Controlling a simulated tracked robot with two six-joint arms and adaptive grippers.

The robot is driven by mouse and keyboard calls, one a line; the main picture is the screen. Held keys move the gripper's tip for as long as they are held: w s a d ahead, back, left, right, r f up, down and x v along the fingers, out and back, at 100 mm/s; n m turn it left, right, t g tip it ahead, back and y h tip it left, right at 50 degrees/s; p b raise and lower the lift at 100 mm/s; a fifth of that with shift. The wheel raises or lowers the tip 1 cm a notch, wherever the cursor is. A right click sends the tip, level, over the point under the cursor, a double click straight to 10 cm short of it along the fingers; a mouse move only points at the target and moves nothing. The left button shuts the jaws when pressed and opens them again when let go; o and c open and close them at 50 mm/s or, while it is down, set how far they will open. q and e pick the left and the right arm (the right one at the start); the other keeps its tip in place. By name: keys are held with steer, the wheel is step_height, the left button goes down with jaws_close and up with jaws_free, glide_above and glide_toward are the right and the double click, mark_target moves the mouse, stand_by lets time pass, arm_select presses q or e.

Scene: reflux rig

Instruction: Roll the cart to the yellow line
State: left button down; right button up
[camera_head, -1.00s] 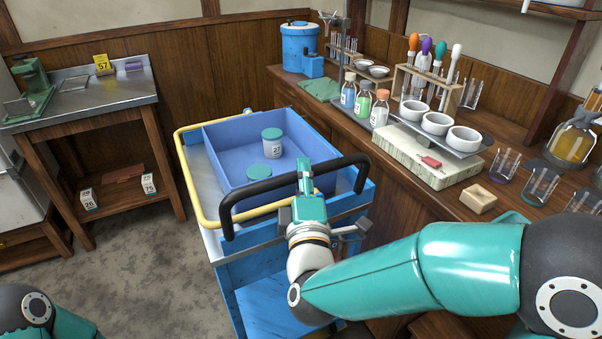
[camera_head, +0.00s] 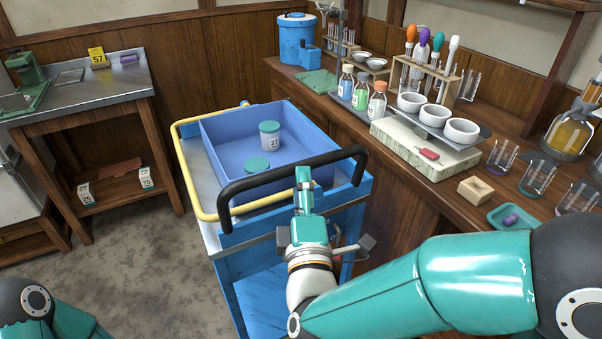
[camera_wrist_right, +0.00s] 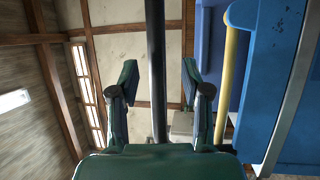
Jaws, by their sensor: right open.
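The blue cart (camera_head: 285,232) stands in the middle of the head view, alongside the wooden bench. Its black push handle (camera_head: 257,184) faces me. My right gripper (camera_head: 303,178) is at the handle, right of its middle. In the right wrist view the handle bar (camera_wrist_right: 156,45) runs between the two spread fingers of the right gripper (camera_wrist_right: 158,95), with gaps on both sides. A blue-violet tub (camera_head: 222,150) on the cart holds a white jar with a teal lid (camera_head: 269,136). My left gripper is out of view. I see no yellow line on the floor.
The bench (camera_head: 405,165) on the right carries bottles, white bowls and glass beakers close to the cart. A steel-topped table (camera_head: 100,93) stands at the left wall. Grey floor (camera_head: 140,255) is open between this table and the cart.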

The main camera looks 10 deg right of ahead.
steer(key=v, duration=0.3)
stand_by(0.7)
